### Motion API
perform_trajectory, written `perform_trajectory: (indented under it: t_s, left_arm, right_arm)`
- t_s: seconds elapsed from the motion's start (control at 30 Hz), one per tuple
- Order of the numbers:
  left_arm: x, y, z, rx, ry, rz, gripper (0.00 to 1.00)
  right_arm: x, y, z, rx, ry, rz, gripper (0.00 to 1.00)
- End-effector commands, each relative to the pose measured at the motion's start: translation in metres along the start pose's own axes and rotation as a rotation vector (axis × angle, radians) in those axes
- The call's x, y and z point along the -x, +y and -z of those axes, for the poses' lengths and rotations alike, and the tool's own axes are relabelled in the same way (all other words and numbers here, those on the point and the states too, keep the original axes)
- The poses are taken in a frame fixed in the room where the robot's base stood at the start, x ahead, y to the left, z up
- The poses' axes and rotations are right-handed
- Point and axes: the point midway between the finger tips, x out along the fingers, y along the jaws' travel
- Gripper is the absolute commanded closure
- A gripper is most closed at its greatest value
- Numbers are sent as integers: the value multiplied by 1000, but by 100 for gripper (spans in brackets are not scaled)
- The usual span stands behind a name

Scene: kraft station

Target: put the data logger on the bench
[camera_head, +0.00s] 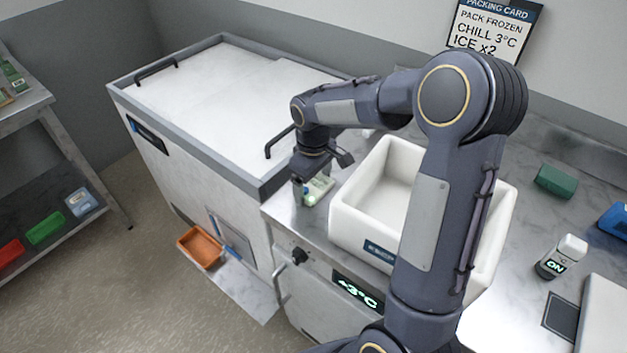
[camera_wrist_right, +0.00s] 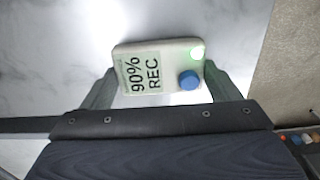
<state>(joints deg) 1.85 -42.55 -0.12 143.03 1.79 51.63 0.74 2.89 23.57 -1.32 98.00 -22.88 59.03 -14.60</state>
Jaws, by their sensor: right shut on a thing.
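The data logger (camera_wrist_right: 158,68) is a small white box with a screen reading "90% REC", a blue button and a lit green lamp. My right gripper (camera_wrist_right: 162,82) is shut on it, one finger on each side. In the head view the logger (camera_head: 319,188) is partly hidden by my right gripper (camera_head: 312,186). It is over the steel bench (camera_head: 314,225), near the bench's left end, left of the white foam box. I cannot tell whether it touches the bench. My left gripper is not in view.
The open white foam box (camera_head: 352,218) stands close right of my right gripper. A chest freezer (camera_head: 215,85) adjoins the bench on the left. An orange tray (camera_head: 200,247) sits low by the freezer.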

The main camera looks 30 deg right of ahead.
Motion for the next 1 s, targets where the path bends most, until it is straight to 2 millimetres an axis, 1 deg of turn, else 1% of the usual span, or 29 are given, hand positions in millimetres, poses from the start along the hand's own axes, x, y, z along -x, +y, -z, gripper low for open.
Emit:
perform_trajectory:
  t_s: [0.17, 0.27, 0.3, 0.4, 0.43, 0.63, 0.7, 0.77, 0.87, 1.0]
  left_arm:
    - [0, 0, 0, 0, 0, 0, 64]
    - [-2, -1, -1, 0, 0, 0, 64]
    - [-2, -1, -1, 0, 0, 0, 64]
    - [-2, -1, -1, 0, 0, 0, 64]
    - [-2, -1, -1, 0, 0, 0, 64]
    - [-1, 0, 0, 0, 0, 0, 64]
    - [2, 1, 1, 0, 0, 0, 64]
    - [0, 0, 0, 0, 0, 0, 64]
    - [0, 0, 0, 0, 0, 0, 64]
    - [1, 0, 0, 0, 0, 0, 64]
  right_arm:
    - [0, 0, 0, 0, 1, 0, 41]
    - [-3, 0, 0, 0, 0, 0, 41]
    - [-3, 0, 0, 0, 0, 0, 14]
    - [-2, 0, 0, 0, 0, 0, 1]
    - [-2, 0, 0, 0, 0, 0, 0]
    - [-1, 0, 0, 0, 0, 0, 0]
    - [3, 0, 0, 0, 1, 0, 0]
    - [8, 0, 1, 0, 2, -1, 0]
    - [24, 1, 1, -1, 4, -2, 0]
    - [55, 0, 1, 0, 6, -3, 0]
